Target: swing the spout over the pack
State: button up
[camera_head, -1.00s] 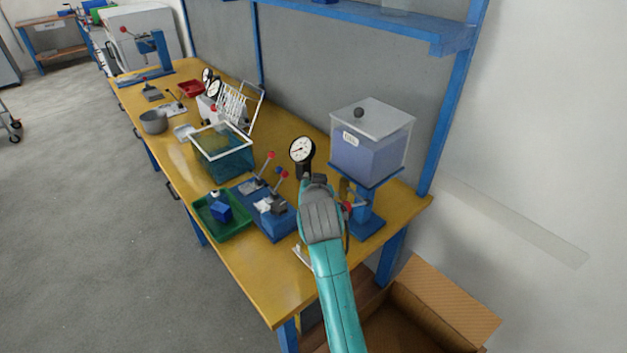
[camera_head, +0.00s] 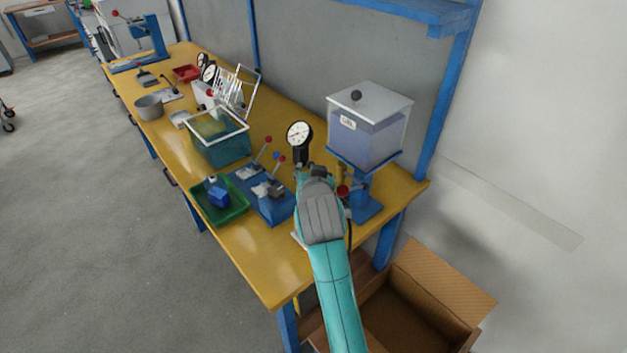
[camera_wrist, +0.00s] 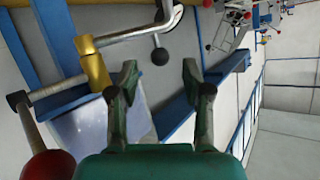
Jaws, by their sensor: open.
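In the wrist view a grey metal spout pipe (camera_wrist: 130,36) runs across the upper left and bends at its right end. A brass fitting (camera_wrist: 94,66) sits on it, and a short lever with a black ball (camera_wrist: 160,57) hangs from the pipe. My gripper (camera_wrist: 160,74) is open and empty; the black ball shows between its fingertips, but I cannot tell whether they touch it. In the head view my wrist hides most of the spout below the tank (camera_head: 366,140). I cannot identify the pack with certainty; a small blue object (camera_head: 218,198) lies in the green tray (camera_head: 238,211).
A red ball handle (camera_wrist: 47,166) is close at the lower left of the wrist view. A dial gauge (camera_head: 299,133) and a blue lever fixture (camera_head: 276,207) stand left of my wrist. A teal bin (camera_head: 222,150) is farther along the yellow bench. An open cardboard box (camera_head: 445,290) is below.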

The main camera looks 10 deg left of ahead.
jog(key=v, duration=0.6)
jog(key=shift+s+r, duration=0.15)
jog(key=shift+s, duration=0.25)
